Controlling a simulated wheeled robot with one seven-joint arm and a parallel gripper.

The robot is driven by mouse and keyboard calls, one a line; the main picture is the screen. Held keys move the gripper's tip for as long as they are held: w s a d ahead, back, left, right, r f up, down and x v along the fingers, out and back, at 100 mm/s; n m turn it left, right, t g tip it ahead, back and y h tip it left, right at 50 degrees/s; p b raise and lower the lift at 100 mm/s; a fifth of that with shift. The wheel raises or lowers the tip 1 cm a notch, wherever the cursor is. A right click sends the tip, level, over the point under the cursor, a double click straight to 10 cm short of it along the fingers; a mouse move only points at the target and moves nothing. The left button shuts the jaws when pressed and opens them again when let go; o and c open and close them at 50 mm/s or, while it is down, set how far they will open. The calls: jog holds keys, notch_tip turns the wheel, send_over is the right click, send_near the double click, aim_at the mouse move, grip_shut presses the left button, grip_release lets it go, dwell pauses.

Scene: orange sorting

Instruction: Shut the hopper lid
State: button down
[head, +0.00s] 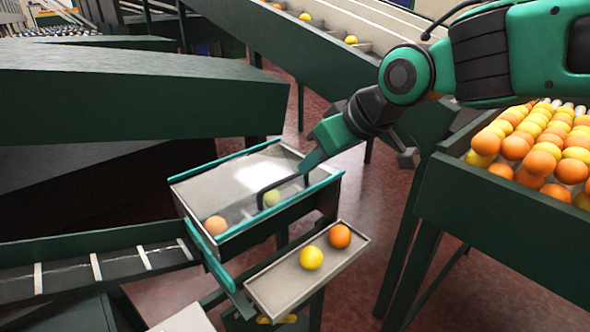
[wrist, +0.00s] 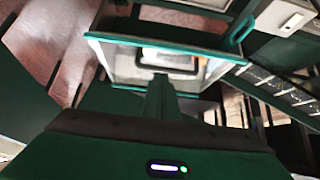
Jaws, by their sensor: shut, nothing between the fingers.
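The hopper (head: 300,208) is a metal box with teal edges, in the middle of the head view. Its clear lid (head: 235,178) appears to lie flat across the top, with a bright glare on it. I cannot tell whether it is fully seated. A dark handle (head: 283,183) stands on the lid. A pale orange (head: 215,225) and a greenish-yellow fruit (head: 272,198) show through. My gripper (head: 308,165) is shut and empty, pointing down by the handle's right end; contact is unclear. In the wrist view, my gripper (wrist: 160,80) points at the lid (wrist: 125,62).
A small tray (head: 280,287) with a yellow and an orange fruit sits just in front. A conveyor (head: 70,275) comes in from the left. A large green bin (head: 500,222) of fruit stands right. A dark green sloping structure (head: 130,95) is behind left.

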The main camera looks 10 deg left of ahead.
notch_tip(320, 180, up, 10)
jog(key=a+h, duration=0.1)
send_over(289, 198)
jog(key=w+a, duration=0.1)
jog(key=shift+g, duration=0.4)
jog(key=f, duration=0.9)
jog(key=shift+w, duration=0.2)
jog(key=shift+s+d+f+h, duration=0.15)
jog(key=shift+f, duration=0.45)
jog(key=shift+s+d+f+h, duration=0.1)
jog(key=shift+f+h, duration=0.05)
jog(key=shift+f, duration=0.4)
jog(key=shift+d+f, duration=0.1)
jog(key=shift+f, duration=0.6)
